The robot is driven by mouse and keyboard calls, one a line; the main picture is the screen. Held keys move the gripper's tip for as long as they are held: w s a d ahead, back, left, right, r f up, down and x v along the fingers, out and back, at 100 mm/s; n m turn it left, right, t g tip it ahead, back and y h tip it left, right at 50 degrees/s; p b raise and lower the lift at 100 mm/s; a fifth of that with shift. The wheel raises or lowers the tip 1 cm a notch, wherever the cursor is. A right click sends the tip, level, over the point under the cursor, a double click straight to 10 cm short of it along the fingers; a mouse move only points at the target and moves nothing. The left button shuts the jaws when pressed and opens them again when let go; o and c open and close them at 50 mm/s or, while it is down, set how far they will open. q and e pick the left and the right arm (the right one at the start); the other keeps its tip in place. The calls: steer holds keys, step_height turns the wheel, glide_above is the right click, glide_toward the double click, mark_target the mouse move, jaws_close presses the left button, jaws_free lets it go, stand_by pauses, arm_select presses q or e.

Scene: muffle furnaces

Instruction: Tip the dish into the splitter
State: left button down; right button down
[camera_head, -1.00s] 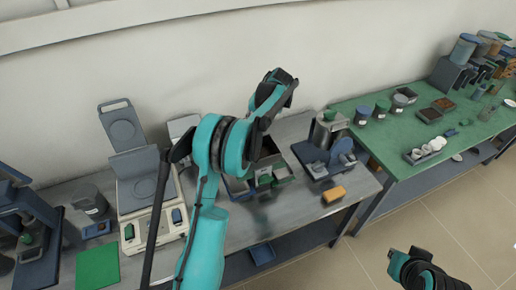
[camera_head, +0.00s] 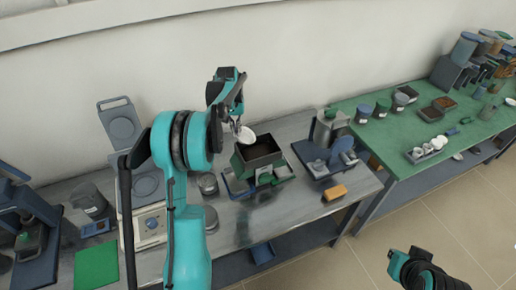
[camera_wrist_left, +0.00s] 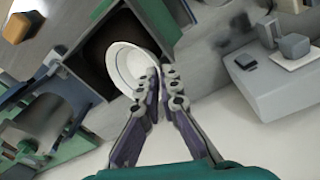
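The white dish (camera_head: 246,136) is held at its rim by my left gripper (camera_head: 237,122), beside and above the splitter's dark square opening. In the left wrist view the dish (camera_wrist_left: 122,62) looks tilted, its pale inside shows, and no contents can be made out. My left gripper's fingers (camera_wrist_left: 160,82) are shut on its edge. The splitter (camera_head: 262,164) is a green box with small trays at its foot, standing on the grey bench. Its dark opening also shows behind the dish in the left wrist view. My right gripper (camera_head: 402,264) is low at the right, away from the bench; its fingers are unclear.
A blue device with a metal canister (camera_head: 328,125) stands right of the splitter, near an orange block (camera_head: 334,193). Round tins (camera_head: 208,184) and a scale (camera_head: 150,225) are at the left. A green table (camera_head: 400,165) holds jars and trays.

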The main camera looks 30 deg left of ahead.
arm_select(q)
steer(key=shift+s+a+f+t+h+b, duration=0.15)
steer(key=shift+a+f+t+h+b, duration=0.25)
steer(key=shift+f+h, duration=0.25)
steer(key=shift+d+r, duration=0.1)
steer(key=f+h+b, duration=0.1)
steer(key=f+t+h+b, duration=0.1)
steer(key=h+b, duration=0.1)
steer(key=shift+s+a+f+t+h, duration=0.1)
steer(key=shift+a+f+t+h, duration=0.15)
steer(key=shift+a+f+t, duration=0.1)
steer(key=shift+r, duration=0.15)
